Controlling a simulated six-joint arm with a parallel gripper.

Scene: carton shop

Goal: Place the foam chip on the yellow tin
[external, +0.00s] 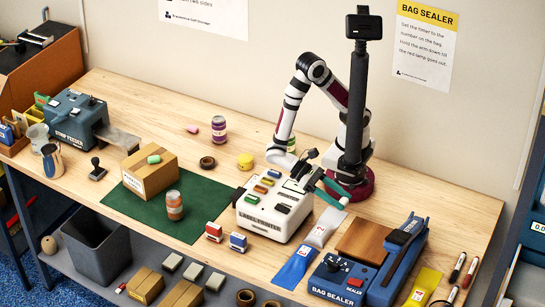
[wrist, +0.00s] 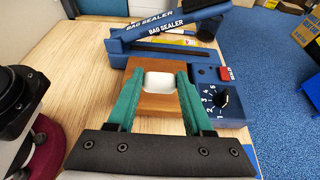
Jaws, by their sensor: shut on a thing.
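My gripper (external: 338,193) is raised to the right of the label printer, its green fingers pointing down and right. In the wrist view my gripper (wrist: 161,80) is shut on a small white rounded piece (wrist: 160,85), which looks like the foam chip. The piece sits between the two green fingertips, with a brown board behind it. In the external view I cannot make the piece out clearly. The small yellow tin (external: 245,161) stands upright on the table behind the label printer, left of my gripper. Its top looks bare. It is not in the wrist view.
The bag sealer (external: 399,262) and brown board (external: 363,239) are at right. A carton (external: 150,178) and a striped jar (external: 174,206) are on the green mat (external: 207,219). A purple jar (external: 219,130) stands behind the tin.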

